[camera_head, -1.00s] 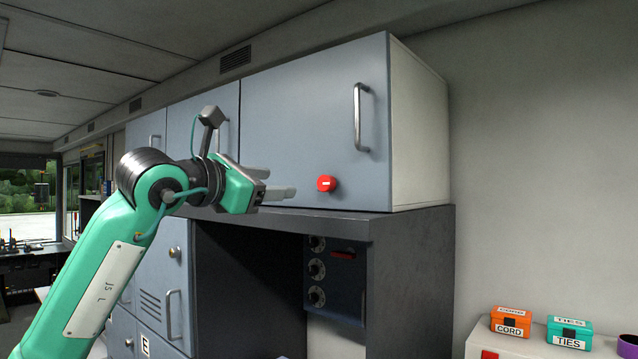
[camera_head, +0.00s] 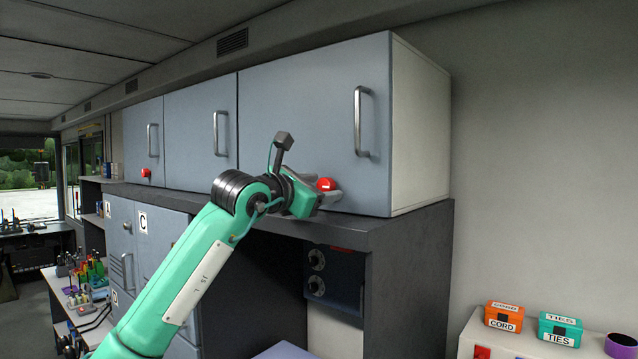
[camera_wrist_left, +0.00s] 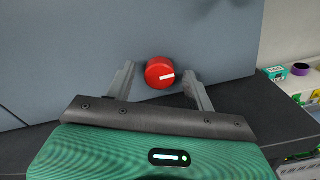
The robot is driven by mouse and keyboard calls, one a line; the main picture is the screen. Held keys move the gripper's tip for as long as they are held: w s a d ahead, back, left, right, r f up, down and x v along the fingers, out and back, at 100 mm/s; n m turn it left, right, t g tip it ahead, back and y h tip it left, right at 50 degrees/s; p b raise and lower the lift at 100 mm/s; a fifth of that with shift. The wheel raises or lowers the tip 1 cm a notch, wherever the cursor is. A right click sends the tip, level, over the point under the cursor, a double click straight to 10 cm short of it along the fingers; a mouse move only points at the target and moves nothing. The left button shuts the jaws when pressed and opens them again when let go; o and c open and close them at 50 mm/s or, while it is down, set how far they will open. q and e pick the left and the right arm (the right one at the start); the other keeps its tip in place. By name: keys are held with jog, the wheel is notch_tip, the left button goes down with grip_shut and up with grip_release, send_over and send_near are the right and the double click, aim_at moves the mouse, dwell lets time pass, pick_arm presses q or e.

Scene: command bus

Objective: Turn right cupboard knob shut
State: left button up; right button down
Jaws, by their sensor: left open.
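A gap shows on each side, so the fingers look apart from the knob. My right gripper is in neither view.
A dark shelf top (camera_head: 410,222) runs just below the cupboard. The door's metal handle (camera_head: 358,120) stands above the knob. Another red knob (camera_head: 146,173) is on the left cupboard. Orange CORD (camera_head: 503,316) and teal TIES (camera_head: 560,328) boxes sit at lower right.

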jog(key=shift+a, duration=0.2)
pick_arm(q)
jog(key=c, duration=1)
jog(key=shift+o, duration=0.2)
jog(key=shift+f+n+b, duration=0.2)
jog(key=shift+n+b, duration=0.1)
jog(key=shift+b, duration=0.45)
jog(key=n+b, duration=0.2)
jog(key=b, duration=0.1)
jog(key=shift+n+b, duration=0.3)
jog(key=shift+b, duration=0.1)
jog(key=n+b, duration=0.3)
jog(key=shift+r, duration=0.15)
jog(key=shift+r+n+b, duration=0.1)
jog(key=shift+n+b, duration=0.2)
jog(key=shift+n, duration=0.1)
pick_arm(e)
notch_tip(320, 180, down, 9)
pick_arm(q)
jog(key=shift+r, duration=0.1)
jog(key=o, duration=1)
jog(key=shift+c, duration=0.2)
